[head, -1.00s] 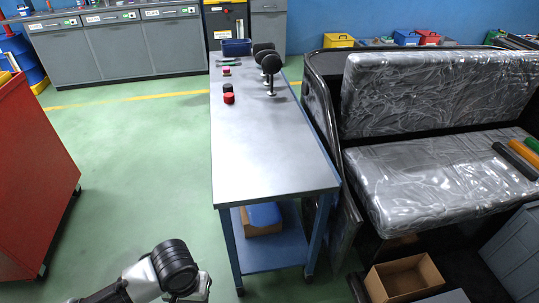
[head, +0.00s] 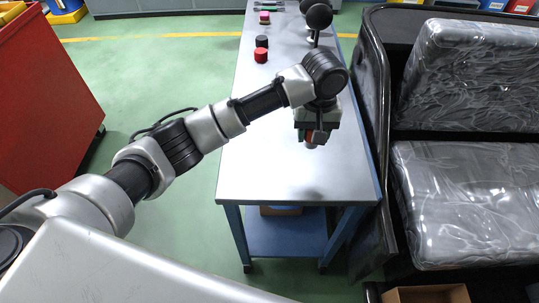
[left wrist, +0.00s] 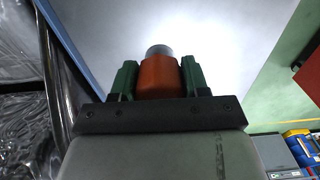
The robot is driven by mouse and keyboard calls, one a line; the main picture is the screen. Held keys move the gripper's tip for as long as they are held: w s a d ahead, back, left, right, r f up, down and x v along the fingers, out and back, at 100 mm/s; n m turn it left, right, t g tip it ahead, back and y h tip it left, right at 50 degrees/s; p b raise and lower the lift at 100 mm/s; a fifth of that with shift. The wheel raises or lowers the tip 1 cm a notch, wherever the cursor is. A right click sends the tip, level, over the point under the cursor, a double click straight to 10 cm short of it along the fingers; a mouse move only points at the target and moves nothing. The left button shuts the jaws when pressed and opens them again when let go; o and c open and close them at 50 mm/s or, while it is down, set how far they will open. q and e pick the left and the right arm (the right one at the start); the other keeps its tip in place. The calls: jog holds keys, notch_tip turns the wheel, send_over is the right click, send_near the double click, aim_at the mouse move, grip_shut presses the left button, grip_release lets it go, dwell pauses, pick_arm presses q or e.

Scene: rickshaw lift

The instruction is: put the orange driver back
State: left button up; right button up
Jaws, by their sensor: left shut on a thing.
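My left arm reaches in from the left over the metal-topped table (head: 270,170). My left gripper (head: 311,139) points down above the right part of the tabletop. In the left wrist view its green fingers (left wrist: 158,78) are shut on the orange driver (left wrist: 157,76), which shows a short orange body with a grey end. In the head view the driver is small and mostly hidden by the gripper. I cannot tell its exact height above the table. My right gripper is not in view.
A black cylinder (head: 262,41) and a red one (head: 261,55) stand farther back on the table. Black round-headed objects (head: 319,16) stand near its back right. A plastic-wrapped seat (head: 455,185) is close on the right. The near tabletop is otherwise clear.

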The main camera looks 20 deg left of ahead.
pick_arm(q)
jog(key=a+f, duration=0.2)
jog(key=a, duration=0.1)
jog(key=s+a+f, duration=0.1)
jog(key=a+f, duration=0.1)
jog(key=a, duration=0.2)
jog(key=s+a+f, duration=0.1)
jog(key=a+f, duration=0.1)
jog(key=a, duration=0.1)
jog(key=shift+a+f+p, duration=0.1)
jog(key=shift+a+p, duration=0.15)
jog(key=shift+p, duration=0.1)
jog(key=shift+f, duration=2)
jog(key=o, duration=1)
jog(key=shift+f, duration=0.15)
notch_tip(320, 180, up, 12)
jog(key=shift+r, duration=0.15)
